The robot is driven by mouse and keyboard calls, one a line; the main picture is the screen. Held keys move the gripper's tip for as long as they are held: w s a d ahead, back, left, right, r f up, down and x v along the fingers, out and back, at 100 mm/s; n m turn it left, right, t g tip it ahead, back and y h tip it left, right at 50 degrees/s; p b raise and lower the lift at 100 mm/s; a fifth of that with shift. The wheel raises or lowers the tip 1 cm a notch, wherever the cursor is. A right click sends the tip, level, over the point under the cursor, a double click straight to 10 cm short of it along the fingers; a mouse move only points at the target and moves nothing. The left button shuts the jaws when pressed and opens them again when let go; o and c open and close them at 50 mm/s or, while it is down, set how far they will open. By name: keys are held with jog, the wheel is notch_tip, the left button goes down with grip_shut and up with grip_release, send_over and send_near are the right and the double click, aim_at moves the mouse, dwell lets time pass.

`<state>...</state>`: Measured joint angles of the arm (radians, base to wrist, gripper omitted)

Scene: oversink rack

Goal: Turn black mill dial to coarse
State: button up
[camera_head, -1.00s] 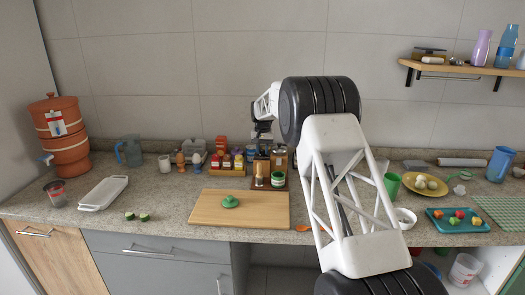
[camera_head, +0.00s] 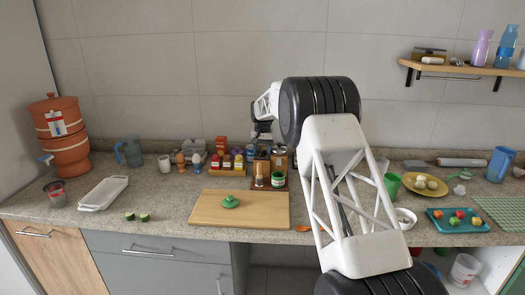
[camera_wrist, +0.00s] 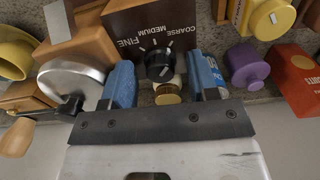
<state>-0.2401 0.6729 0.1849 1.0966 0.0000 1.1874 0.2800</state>
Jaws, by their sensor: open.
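In the wrist view, the black mill dial (camera_wrist: 159,65) sits on a dark brown mill body (camera_wrist: 120,25) marked FINE, MEDIUM and COARSE in white. A pale mark shows on the dial, but I cannot tell surely which setting it points at. My gripper (camera_wrist: 163,77) is open, with one blue finger on each side of the dial. Gaps show between the fingers and the dial. In the head view my gripper (camera_head: 262,138) hangs over the spice area at the back of the counter, where the dial cannot be made out.
In the wrist view a silver round lid (camera_wrist: 72,82) stands close to the left finger, and a purple knob (camera_wrist: 247,66) and a red box (camera_wrist: 295,75) lie to the right. A wooden board (camera_head: 240,208) lies in front of the mill area in the head view.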

aim_at(263, 151)
jog(key=shift+r, duration=0.1)
jog(key=shift+r, duration=3.75)
jog(key=shift+r, duration=0.1)
